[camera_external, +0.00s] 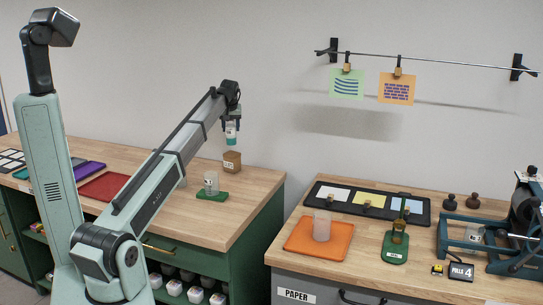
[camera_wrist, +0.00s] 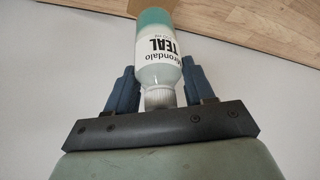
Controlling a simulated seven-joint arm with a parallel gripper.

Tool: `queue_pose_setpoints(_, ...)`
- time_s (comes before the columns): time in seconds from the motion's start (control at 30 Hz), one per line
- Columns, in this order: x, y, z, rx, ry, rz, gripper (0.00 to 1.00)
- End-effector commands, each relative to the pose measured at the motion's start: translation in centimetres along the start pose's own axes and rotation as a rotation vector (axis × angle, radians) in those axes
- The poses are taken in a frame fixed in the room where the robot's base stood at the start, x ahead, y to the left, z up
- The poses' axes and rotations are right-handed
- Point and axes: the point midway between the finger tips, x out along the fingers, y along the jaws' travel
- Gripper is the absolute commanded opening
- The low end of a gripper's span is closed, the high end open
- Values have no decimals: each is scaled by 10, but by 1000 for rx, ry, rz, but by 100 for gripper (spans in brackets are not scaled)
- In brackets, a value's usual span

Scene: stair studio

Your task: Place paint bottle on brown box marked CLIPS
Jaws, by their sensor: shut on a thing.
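The paint bottle (camera_wrist: 165,50) is white with a teal band and the word TEAL. It sits between the two blue fingers of my gripper (camera_wrist: 160,90), its ribbed cap toward my wrist. In the external view my gripper (camera_external: 231,123) is shut on the bottle (camera_external: 232,134) and holds it upright in the air. The small brown box (camera_external: 232,166) stands on the left wooden bench, just below the bottle in the picture, with a gap between them. Its front has dark lettering too small to read.
A clear cup (camera_external: 211,183) on a green base (camera_external: 212,196) stands in front of the box. A red mat (camera_external: 103,187) lies to the left. The right bench holds an orange tray (camera_external: 300,240), a black card tray (camera_external: 345,206) and a press (camera_external: 485,235).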

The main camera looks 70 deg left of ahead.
Motion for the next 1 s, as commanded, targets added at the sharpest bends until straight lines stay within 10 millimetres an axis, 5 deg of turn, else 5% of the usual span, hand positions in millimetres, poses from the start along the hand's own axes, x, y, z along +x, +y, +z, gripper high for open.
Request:
queue_pose_setpoints(0.4, 36, 0, 15, -1, 1, 0, 19)
queue_pose_setpoints(0.8, 40, 0, 16, 0, 1, 0, 19)
queue_pose_setpoints(0.83, 40, 0, 16, 0, 0, 0, 54)
queue_pose_setpoints(1.0, 40, 0, 16, 0, 1, 0, 70)
